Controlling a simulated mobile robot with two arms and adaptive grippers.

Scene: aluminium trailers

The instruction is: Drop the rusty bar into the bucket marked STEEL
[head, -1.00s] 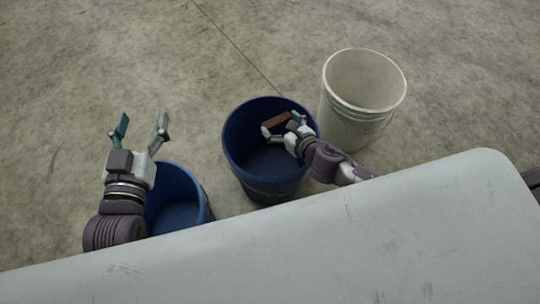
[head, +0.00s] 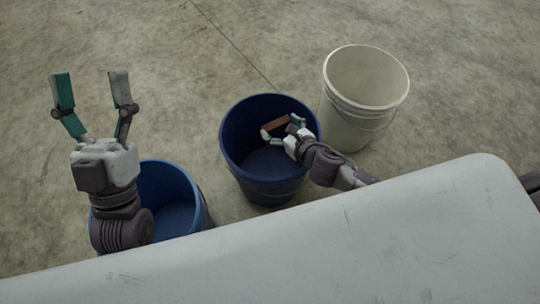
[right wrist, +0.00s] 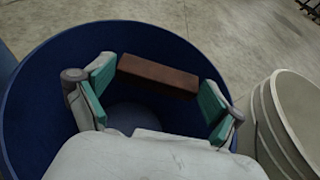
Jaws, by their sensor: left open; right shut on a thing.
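My right gripper (head: 282,130) is over the mouth of the middle dark blue bucket (head: 238,168). It is shut on the rusty bar (head: 275,125), a short reddish-brown block gripped by its two ends. In the right wrist view the bar (right wrist: 158,76) lies between the teal finger pads, with the bucket wall (right wrist: 40,110) around it. My left gripper (head: 91,92) is open and empty, above and beyond the left blue bucket (head: 180,190). A cream bucket (head: 350,115) stands at the right. No STEEL marking is visible on any bucket.
A pale, scuffed flat surface (head: 300,250) fills the near side and partly hides the left bucket. The concrete floor (head: 150,40) beyond the buckets is clear. The cream bucket (right wrist: 290,120) stands close to the right of my right gripper.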

